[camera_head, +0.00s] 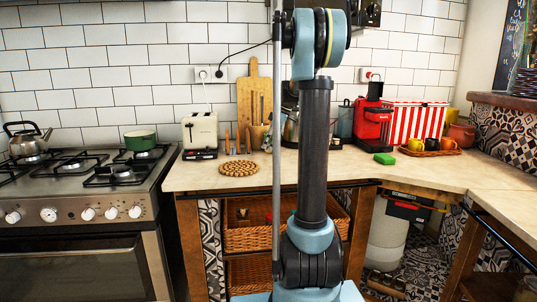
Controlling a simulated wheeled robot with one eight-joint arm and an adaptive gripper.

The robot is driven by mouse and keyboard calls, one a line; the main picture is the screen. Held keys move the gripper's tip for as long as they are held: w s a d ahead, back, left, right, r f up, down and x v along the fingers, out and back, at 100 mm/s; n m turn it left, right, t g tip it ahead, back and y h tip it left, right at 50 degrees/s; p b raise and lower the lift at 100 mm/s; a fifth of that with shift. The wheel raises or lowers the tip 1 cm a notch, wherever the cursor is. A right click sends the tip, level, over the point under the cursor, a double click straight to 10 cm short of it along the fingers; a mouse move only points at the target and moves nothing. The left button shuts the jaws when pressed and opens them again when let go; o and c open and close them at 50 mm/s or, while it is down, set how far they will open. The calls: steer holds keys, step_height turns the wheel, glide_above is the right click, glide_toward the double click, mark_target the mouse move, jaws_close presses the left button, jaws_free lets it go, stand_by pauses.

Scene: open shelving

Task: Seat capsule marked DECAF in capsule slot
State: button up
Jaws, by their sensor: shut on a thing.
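A red coffee machine (373,122) stands on the counter against the tiled wall, right of my arm. No capsule slot can be made out on it at this size. I see no capsule and no DECAF marking. My arm rises through the middle of the view and bends near the top edge. My gripper is not in view, so I cannot see what it holds.
The counter (430,175) has clear room along its front. A green sponge (384,158) lies before the machine. A tray of cups (430,148) and a striped box (412,120) stand to its right. A toaster (200,133), woven mat (239,168) and stove (85,190) are left.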

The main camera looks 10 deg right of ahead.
steer(key=shift+f, duration=1.95)
steer(key=o, duration=0.7)
